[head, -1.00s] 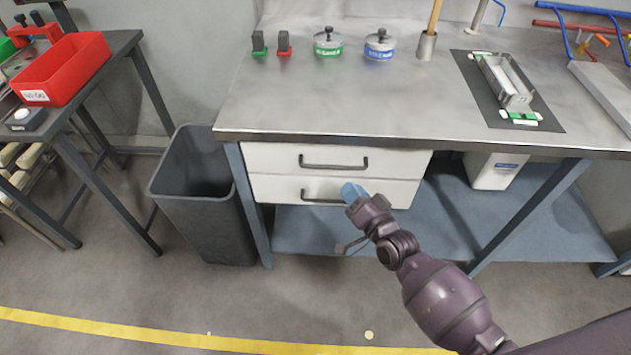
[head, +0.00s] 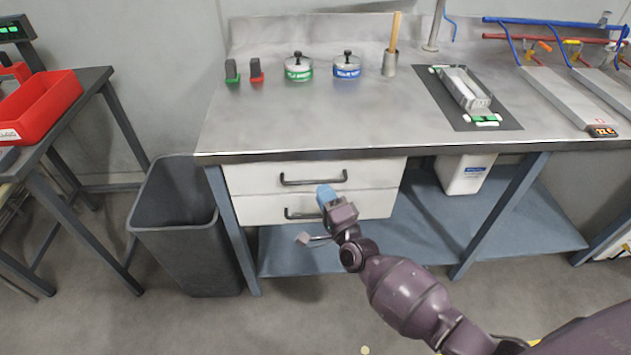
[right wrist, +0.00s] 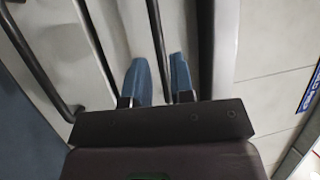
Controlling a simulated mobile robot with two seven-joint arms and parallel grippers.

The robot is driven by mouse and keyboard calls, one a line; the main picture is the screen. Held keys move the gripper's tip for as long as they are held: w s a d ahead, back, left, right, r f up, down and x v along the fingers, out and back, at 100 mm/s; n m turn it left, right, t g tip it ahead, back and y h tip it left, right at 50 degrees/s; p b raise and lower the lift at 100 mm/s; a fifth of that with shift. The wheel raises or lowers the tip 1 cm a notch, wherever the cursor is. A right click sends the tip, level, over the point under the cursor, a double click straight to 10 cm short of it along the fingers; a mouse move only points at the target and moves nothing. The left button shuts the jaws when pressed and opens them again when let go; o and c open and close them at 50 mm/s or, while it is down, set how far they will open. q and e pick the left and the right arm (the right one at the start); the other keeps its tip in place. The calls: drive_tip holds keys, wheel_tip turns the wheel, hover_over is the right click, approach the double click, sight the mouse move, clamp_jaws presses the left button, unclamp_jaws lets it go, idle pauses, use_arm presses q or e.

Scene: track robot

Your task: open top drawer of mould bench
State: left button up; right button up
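The mould bench (head: 300,125) has two pale drawers under its top, both flush and closed in the head view. The top drawer (head: 250,178) has a dark bar handle (head: 300,180); the lower drawer (head: 255,210) has a similar handle (head: 293,215). My right gripper (head: 326,195) is in front of the drawers, by the right end of the top handle. In the right wrist view its two blue fingers (right wrist: 160,78) are apart, with the top handle's bar (right wrist: 156,30) lined up between them. I cannot tell whether they touch it. My left gripper is not in view.
A grey bin (head: 185,235) stands left of the bench leg. A side table with a red tray (head: 40,105) is farther left. A white container (head: 465,173) sits on the lower shelf (head: 420,235). Pots, a mould and tools stand on the benchtop.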

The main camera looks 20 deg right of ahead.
sight(316, 182)
drive_tip(key=shift+x, duration=2.4)
clamp_jaws()
